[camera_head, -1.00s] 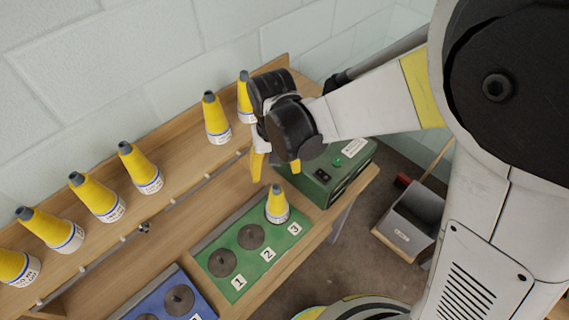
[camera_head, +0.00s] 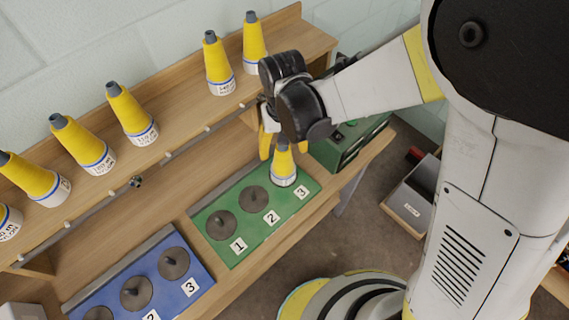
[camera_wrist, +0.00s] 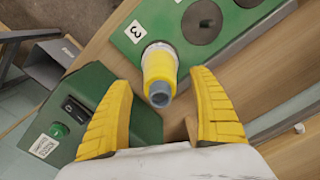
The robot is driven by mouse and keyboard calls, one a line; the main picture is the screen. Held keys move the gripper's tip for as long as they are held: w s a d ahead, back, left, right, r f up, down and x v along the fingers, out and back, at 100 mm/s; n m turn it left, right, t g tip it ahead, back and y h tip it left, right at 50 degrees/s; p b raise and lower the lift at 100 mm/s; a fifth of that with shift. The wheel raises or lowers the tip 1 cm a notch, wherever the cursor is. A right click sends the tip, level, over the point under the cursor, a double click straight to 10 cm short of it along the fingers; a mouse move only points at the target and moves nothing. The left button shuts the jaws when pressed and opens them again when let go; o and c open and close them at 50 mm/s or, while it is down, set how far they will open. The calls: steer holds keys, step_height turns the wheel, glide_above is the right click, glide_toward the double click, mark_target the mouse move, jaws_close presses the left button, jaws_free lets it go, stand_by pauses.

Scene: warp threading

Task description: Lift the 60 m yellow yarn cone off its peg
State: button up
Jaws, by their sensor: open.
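A yellow yarn cone (camera_head: 284,168) with a grey tip and white base band stands upright at spot 3 of the green board (camera_head: 228,252). My gripper (camera_head: 280,146) is just above it, pointing down. In the wrist view, the open yellow fingers of my gripper (camera_wrist: 163,82) are on either side of the cone (camera_wrist: 159,68), with gaps on both sides. Nothing is held. The cone's length label is not readable, and its peg is hidden under it.
Several similar cones, including one (camera_head: 218,68), stand on the wooden shelf (camera_head: 185,118) behind. Green spots 1 and 2 are empty discs. A blue board (camera_head: 205,275) lies left. A green switch box (camera_head: 345,145) stands close right of the cone. A grey bin (camera_head: 412,195) is on the floor.

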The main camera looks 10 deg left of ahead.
steer(key=c, duration=1.1)
steer(key=shift+r+p, duration=2.85)
steer(key=shift+r, duration=1.25)
steer(key=shift+f, duration=0.1)
